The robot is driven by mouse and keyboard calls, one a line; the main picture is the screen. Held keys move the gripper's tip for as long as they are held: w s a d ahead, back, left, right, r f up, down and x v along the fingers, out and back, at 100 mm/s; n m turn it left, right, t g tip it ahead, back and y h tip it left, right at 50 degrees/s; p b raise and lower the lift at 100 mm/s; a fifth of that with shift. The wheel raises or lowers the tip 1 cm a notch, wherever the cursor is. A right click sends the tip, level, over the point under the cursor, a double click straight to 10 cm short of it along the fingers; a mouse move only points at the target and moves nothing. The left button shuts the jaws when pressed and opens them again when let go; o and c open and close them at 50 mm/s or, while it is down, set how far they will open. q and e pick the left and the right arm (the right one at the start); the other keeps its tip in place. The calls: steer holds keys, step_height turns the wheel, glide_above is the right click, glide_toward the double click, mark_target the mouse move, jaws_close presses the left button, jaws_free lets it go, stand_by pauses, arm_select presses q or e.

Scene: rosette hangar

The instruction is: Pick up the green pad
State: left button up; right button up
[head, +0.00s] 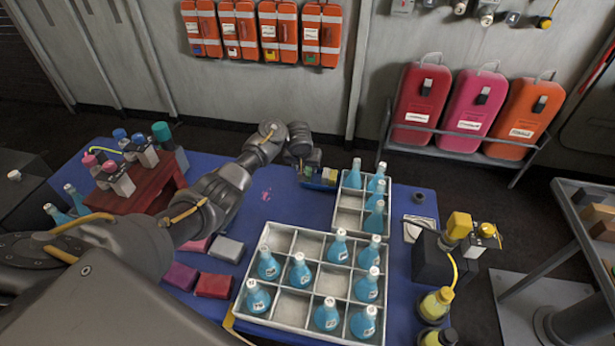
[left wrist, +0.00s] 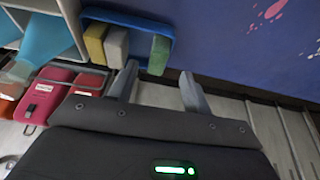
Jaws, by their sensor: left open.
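The green pad (left wrist: 159,55) stands on edge in a small blue tray (left wrist: 128,15), apart from a grey pad (left wrist: 116,47) and a yellow pad (left wrist: 95,43). My left gripper (left wrist: 159,72) is open, its two fingertips on either side of the green pad's near end, with nothing gripped. Whether either finger touches the pad I cannot tell. In the head view my left gripper (head: 308,160) is over the blue tray (head: 318,186) at the table's far edge, and the pads are partly hidden. My right gripper is not in view.
White crates with blue bottles (head: 300,272) stand right of the tray and nearer me on the blue table (head: 275,205). A red rack (head: 140,185) with bottles stands at the left. Loose pads (head: 215,285) lie left of the large crate. Table around the tray's left is clear.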

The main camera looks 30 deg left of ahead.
mark_target(307, 173)
arm_select(q)
steer(key=b+x, duration=0.1)
steer(key=x, duration=0.3)
steer(key=shift+w+f, duration=0.1)
steer(key=shift+f, duration=0.25)
steer(key=shift+d, duration=0.1)
steer(key=c, duration=1.1)
